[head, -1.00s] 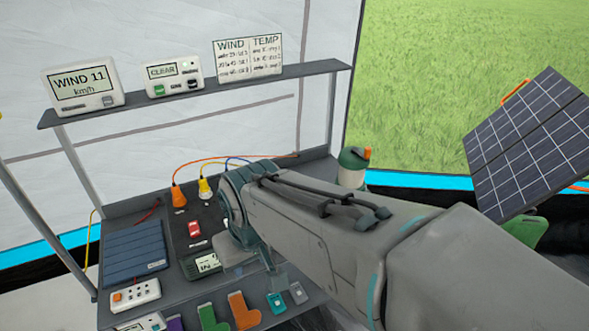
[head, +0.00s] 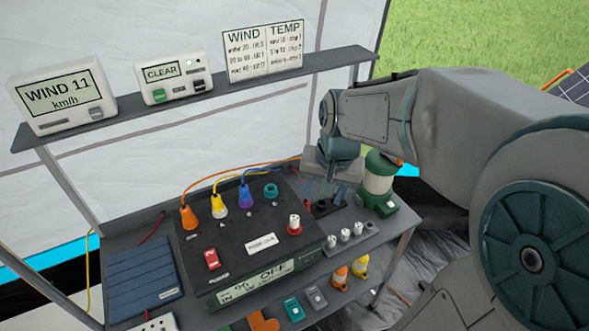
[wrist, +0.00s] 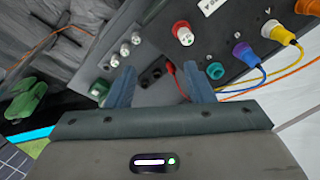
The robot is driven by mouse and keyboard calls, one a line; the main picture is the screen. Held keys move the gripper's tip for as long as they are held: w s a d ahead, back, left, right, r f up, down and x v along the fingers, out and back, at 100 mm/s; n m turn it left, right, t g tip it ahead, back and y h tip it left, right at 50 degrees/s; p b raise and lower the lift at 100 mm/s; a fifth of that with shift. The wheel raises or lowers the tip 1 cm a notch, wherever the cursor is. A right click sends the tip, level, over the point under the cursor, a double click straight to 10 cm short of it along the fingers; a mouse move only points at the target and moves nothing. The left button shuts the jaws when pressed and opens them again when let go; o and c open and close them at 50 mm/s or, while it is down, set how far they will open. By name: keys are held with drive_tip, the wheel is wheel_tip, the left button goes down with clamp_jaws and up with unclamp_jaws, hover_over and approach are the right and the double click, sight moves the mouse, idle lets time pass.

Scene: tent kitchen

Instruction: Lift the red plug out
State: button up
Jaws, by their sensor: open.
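A small red piece (wrist: 171,68), likely the red plug, shows in the wrist view at the right end of a black holder (wrist: 150,73), with a thin red lead running toward my right finger. In the head view it is a small red spot (head: 306,204) beside the holder, partly hidden. My gripper (wrist: 157,72) is open and empty, its fingers on either side of the holder. In the head view my gripper (head: 323,188) hangs above the holder; I cannot tell its exact height. A red round fitting with a white top (head: 294,225) stands on the black power box.
The black power box (head: 235,262) carries orange (head: 188,216), yellow (head: 218,204) and purple (head: 246,195) plugs with cables. A teal socket (head: 271,190) is empty. A green-and-white lantern (head: 378,178) stands close right of my gripper. A rack (head: 352,248) holds small white-topped pieces.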

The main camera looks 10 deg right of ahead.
drive_tip(key=w+f+m+g+p, duration=0.15)
drive_tip(key=w+f+m, duration=0.3)
drive_tip(key=w, duration=0.65)
drive_tip(key=m+p, duration=0.2)
drive_tip(key=m, duration=0.2)
hover_over(305, 201)
wheel_tip(305, 201, down, 6)
drive_tip(key=shift+h, duration=0.4)
drive_tip(key=f, duration=0.5)
drive_tip(key=f+p, duration=0.1)
drive_tip(key=f, duration=0.2)
drive_tip(key=shift+w+f, duration=0.15)
drive_tip(key=shift+w, duration=0.2)
drive_tip(key=shift+s+d+f+p, duration=0.15)
drive_tip(key=shift+f+p, duration=0.65)
drive_tip(key=shift+f, duration=1.8)
clamp_jaws()
